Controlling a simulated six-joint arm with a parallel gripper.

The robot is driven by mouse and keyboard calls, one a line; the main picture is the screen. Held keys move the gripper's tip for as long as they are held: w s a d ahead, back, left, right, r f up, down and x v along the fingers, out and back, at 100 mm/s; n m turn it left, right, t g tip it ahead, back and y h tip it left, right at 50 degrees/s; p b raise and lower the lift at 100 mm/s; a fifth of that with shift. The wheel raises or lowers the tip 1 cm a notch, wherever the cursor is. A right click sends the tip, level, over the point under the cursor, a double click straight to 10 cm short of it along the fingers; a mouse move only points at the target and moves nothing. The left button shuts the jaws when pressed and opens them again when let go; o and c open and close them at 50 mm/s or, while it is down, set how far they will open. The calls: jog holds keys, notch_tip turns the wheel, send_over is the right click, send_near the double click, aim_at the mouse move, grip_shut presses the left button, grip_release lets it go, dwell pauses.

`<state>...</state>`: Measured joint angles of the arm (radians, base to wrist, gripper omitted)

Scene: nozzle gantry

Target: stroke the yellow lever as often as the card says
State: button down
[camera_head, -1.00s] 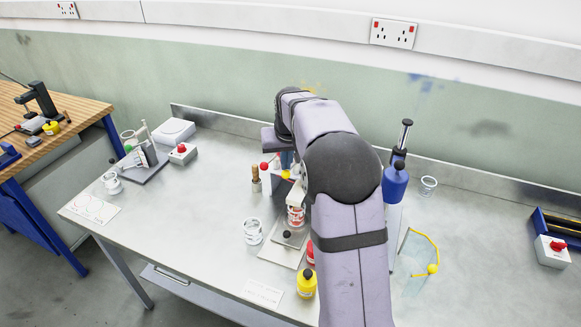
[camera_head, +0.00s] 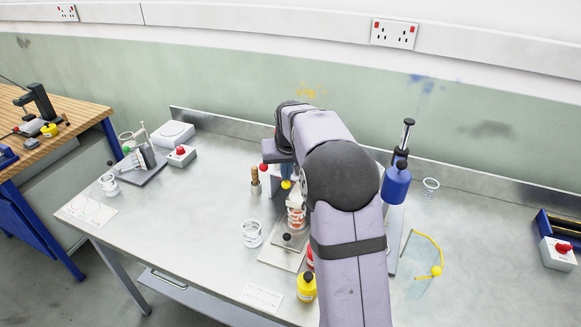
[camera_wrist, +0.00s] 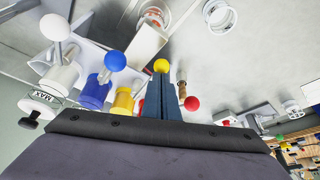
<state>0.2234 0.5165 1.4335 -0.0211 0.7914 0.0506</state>
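The yellow lever's ball knob (camera_head: 286,184) shows just below my gripper (camera_head: 287,171) in the head view, behind my arm. In the wrist view the yellow knob (camera_wrist: 161,65) sits at the tips of my blue fingers (camera_wrist: 161,84). The fingers are close together, with no clear gap; whether they touch the knob is hard to tell. A yellow barrel (camera_wrist: 122,103) stands beside them. A white card (camera_head: 263,296) lies at the table's front edge; its print is too small to read. A jar with red in it (camera_head: 296,218) stands on the gantry plate (camera_head: 283,257).
An empty jar (camera_head: 252,233), a yellow bottle (camera_head: 306,287) and a blue-topped dispenser (camera_head: 397,184) stand nearby.

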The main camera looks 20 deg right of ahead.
notch_tip(320, 180, up, 5)
jog(key=p, duration=0.4)
jog(key=shift+r+p, duration=0.2)
jog(key=shift+p, duration=0.1)
jog(key=shift+r, duration=0.1)
dwell(0.4)
jog(key=shift+r+p, duration=2.15)
jog(key=shift+r, duration=0.25)
